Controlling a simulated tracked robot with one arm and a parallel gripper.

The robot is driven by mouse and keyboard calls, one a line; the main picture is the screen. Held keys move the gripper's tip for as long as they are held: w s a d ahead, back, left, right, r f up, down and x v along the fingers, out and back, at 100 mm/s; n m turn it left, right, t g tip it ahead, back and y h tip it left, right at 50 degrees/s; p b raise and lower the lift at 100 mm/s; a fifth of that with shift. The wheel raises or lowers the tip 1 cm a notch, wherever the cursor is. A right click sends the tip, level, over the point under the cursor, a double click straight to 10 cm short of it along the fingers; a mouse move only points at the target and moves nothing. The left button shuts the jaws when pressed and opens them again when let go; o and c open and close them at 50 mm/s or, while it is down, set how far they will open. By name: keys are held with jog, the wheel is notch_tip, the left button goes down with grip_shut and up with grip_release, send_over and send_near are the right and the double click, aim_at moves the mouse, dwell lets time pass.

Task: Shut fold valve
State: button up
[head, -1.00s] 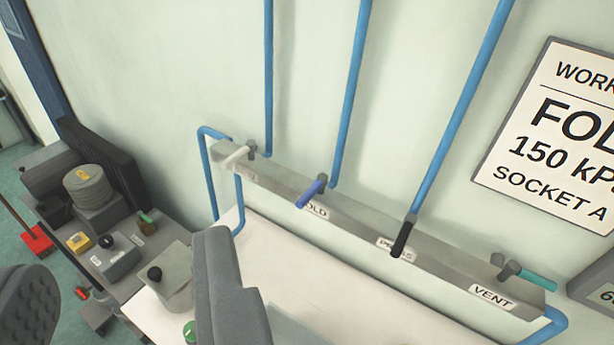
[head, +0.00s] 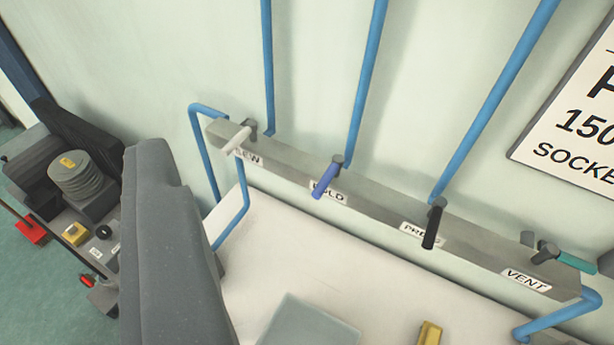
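The fold valve has a blue lever (head: 326,179) on a grey manifold bar (head: 378,204), above a label reading FOLD (head: 328,193). The lever points down and toward me, roughly in line with the blue pipe (head: 364,80) rising behind it.
The white bench top (head: 390,285) below carries a yellow object (head: 430,333).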

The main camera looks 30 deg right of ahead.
jog(key=w+f+m+t+y+p, duration=0.1)
jog(key=w+f+m+t, duration=0.15)
jog(key=w, duration=0.45)
jog(key=m+g+h+p, duration=0.25)
jog(key=m+h, duration=0.45)
jog(key=m, duration=0.6)
send_near(321, 194)
jog(key=w+a+r, duration=0.3)
jog(key=a+r, duration=0.3)
jog(key=r, duration=0.3)
jog(key=s+d+f+m+g+h, duration=0.3)
jog(key=d+f, duration=0.1)
jog(key=f, duration=0.4)
jog(key=shift+n, duration=0.25)
jog(key=x, duration=1.3)
jog(key=shift+w+a+r+p, duration=0.1)
jog(key=shift+w+p, duration=0.3)
jog(key=shift+w, duration=0.15)
